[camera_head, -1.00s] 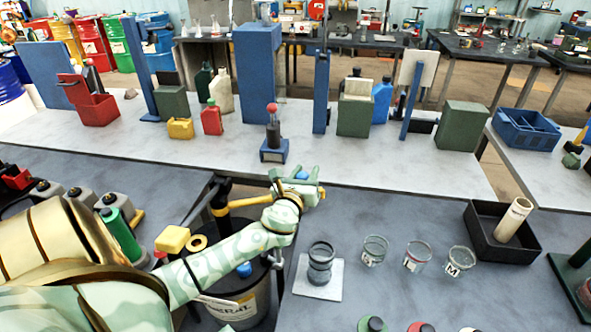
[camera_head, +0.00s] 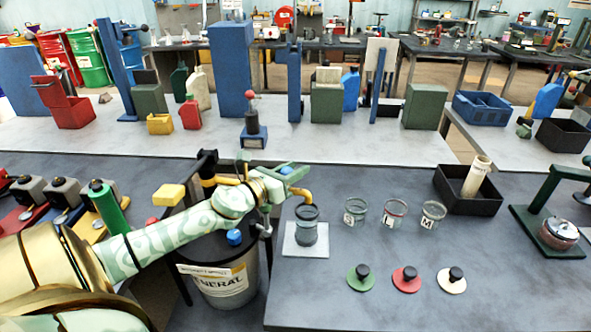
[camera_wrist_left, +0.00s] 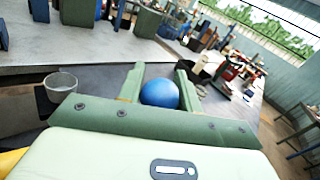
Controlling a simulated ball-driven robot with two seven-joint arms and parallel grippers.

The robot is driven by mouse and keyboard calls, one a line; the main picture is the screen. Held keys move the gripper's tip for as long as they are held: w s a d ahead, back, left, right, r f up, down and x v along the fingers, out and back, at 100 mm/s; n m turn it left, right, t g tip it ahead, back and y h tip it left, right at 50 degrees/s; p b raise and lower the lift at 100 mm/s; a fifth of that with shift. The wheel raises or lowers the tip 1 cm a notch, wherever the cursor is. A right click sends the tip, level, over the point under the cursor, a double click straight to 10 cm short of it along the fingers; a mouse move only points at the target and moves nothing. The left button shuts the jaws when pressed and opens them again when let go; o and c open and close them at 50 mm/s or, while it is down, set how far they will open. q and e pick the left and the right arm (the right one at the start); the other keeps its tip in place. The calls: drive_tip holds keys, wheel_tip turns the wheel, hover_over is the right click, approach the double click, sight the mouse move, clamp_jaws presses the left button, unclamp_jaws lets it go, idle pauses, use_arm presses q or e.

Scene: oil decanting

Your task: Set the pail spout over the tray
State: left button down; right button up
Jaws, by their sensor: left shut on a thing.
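The pail (camera_head: 222,284) is a light bucket with a printed label, standing at the gap left of the right-hand grey bench. Its yellow spout (camera_head: 303,192) points right, and its end appears just above a dark cup (camera_head: 306,228). That cup stands on a flat white square (camera_head: 292,247). A black tray (camera_head: 484,206) lies farther right, away from the spout. My left gripper (camera_head: 284,173) is shut on a blue ball knob (camera_wrist_left: 160,93), which sits between its fingers in the left wrist view. The gripper partly hides the spout. My right gripper is not in view.
Three lettered clear cups (camera_head: 393,213) stand right of the dark cup. Green, red and white lids (camera_head: 405,279) lie in front. A pale cylinder (camera_head: 475,177) leans in the black tray. A green stand (camera_head: 545,215) is at far right.

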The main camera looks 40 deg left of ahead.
use_arm(q)
drive_tip(key=shift+s+d+m+h, duration=0.25)
drive_tip(key=shift+s+m+h, duration=0.05)
drive_tip(key=shift+s, duration=0.1)
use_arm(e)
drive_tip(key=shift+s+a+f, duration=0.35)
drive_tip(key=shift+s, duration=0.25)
use_arm(q)
drive_tip(key=shift+f, duration=0.1)
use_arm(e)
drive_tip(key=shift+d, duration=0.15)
use_arm(q)
drive_tip(key=c, duration=1.3)
unclamp_jaws()
drive_tip(key=o, duration=0.3)
drive_tip(key=shift+s, duration=0.2)
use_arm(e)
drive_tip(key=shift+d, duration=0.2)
